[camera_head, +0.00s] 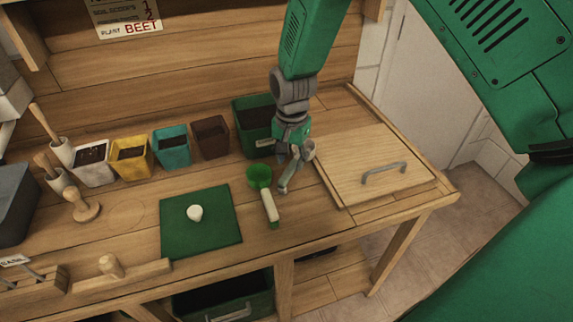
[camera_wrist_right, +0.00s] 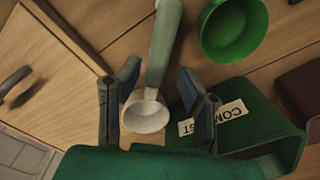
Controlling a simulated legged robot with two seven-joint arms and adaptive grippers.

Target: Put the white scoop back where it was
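The white scoop, with its white bowl (camera_wrist_right: 147,115) and pale handle, shows in the right wrist view between the two fingers of my right gripper (camera_wrist_right: 160,85). Gaps show between the fingers and the handle, so the gripper looks open around it. In the head view my right gripper (camera_head: 293,168) is low over the bench, right of the green scoop (camera_head: 259,176); there it largely hides the white scoop. The green scoop's bowl also shows in the wrist view (camera_wrist_right: 236,28). It has a pale handle with a green end. My left gripper is not in view.
A green compost bin (camera_head: 240,130) stands behind my right gripper, and a wooden lid (camera_head: 360,165) with a metal handle lies to its right. Several coloured pots stand at the left. A green mat (camera_head: 200,238) bears a small white rounded thing (camera_head: 195,213).

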